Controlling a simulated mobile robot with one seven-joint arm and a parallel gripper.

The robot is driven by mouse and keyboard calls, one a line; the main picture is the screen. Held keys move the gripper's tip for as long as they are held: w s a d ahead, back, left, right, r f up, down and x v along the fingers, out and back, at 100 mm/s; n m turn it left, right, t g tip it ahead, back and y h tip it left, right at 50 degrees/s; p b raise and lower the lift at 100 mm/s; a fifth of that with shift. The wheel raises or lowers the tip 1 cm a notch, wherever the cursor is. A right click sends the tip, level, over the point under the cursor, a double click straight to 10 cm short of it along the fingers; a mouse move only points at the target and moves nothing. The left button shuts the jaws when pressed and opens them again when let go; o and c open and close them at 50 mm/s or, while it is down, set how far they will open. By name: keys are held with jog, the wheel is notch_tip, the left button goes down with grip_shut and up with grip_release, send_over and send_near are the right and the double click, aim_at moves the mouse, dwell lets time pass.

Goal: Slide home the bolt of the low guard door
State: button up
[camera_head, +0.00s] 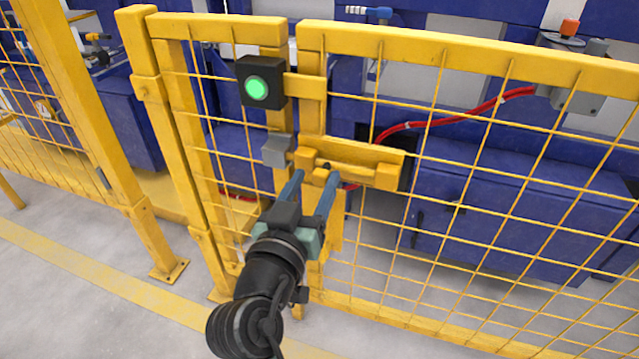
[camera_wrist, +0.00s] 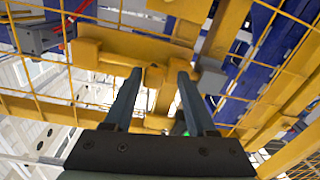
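The low guard door (camera_head: 500,190) is a yellow mesh panel, standing in line with the fixed yellow frame. Its yellow bolt assembly (camera_head: 365,172) sits on the door's left edge and shows upside down in the wrist view (camera_wrist: 125,45). A grey keeper block (camera_head: 277,151) is on the post to its left. I cannot tell whether the bolt's end is inside it. My gripper (camera_head: 316,174) is open at the bolt. In the wrist view its fingers (camera_wrist: 160,72) stand either side of a small yellow bolt handle (camera_wrist: 153,76), nearer the left finger; contact is unclear.
A black box with a lit green lamp (camera_head: 257,88) is on the post above the keeper. Blue machinery (camera_head: 510,200) and a red hose (camera_head: 440,122) lie behind the mesh. Grey floor (camera_head: 60,300) with a yellow line is clear in front.

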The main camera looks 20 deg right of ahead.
jog(key=shift+o, duration=0.2)
jog(key=shift+d, duration=0.1)
jog(key=shift+s, duration=0.15)
jog(key=shift+s+a, duration=0.2)
jog(key=shift+s, duration=0.05)
jog(key=p+v, duration=0.2)
jog(key=v, duration=1)
jog(key=shift+p, duration=0.4)
